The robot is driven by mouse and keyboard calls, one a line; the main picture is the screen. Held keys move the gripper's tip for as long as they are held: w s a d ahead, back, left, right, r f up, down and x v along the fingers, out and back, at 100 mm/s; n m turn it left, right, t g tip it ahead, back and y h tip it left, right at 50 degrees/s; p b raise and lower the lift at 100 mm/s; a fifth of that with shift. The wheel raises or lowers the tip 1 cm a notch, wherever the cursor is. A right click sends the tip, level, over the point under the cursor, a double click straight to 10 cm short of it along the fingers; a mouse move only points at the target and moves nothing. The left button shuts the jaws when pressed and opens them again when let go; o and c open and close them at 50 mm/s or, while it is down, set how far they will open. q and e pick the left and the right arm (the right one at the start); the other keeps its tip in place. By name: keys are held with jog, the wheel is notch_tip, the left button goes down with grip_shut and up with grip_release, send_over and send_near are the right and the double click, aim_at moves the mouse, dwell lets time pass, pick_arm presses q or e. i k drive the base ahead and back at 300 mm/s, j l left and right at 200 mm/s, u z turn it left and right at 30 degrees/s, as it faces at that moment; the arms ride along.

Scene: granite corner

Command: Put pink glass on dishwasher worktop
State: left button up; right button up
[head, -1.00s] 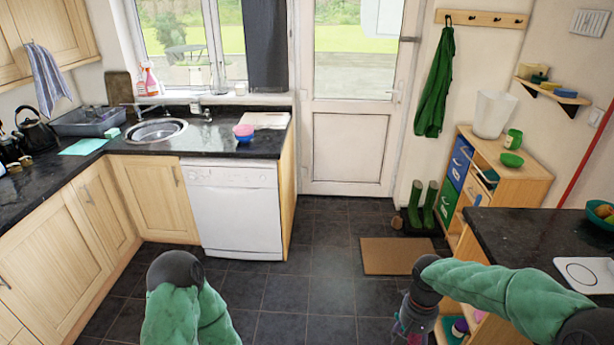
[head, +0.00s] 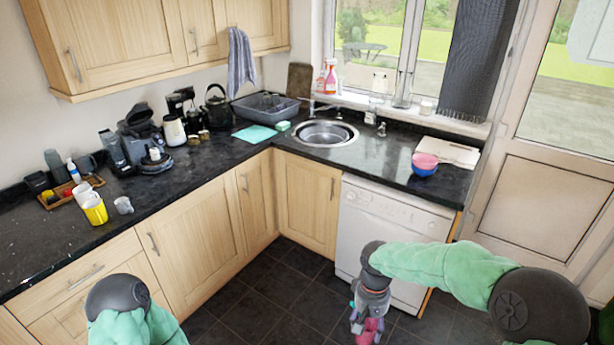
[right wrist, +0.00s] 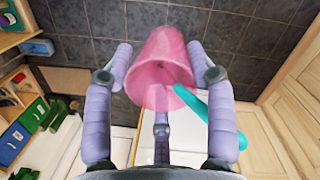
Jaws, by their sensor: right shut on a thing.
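The pink glass (right wrist: 165,45) is held between the purple fingers of my right gripper (head: 366,316), with its open end towards the wrist camera. In the head view the glass (head: 369,330) shows as a small pink patch low in the picture, in front of the white dishwasher (head: 384,222) and below worktop height. A teal rod-like piece (right wrist: 198,106) lies against the glass mouth; I cannot tell what it is. The dark dishwasher worktop (head: 385,168) is above the dishwasher front. My left arm shows at lower left; its gripper is out of view.
A pink bowl (head: 425,160) and a blue bowl (head: 424,170) stand on the worktop, near a pale board (head: 449,150). The round sink (head: 322,134) is to their left. The worktop's front strip left of the bowls is clear.

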aim_at(384, 164)
jog(key=i+j+z, duration=0.1)
jog(key=i, duration=0.5)
jog(key=i+j, duration=0.15)
jog(key=i, duration=0.45)
jog(key=i+j+z, duration=0.15)
jog(key=i, duration=0.4)
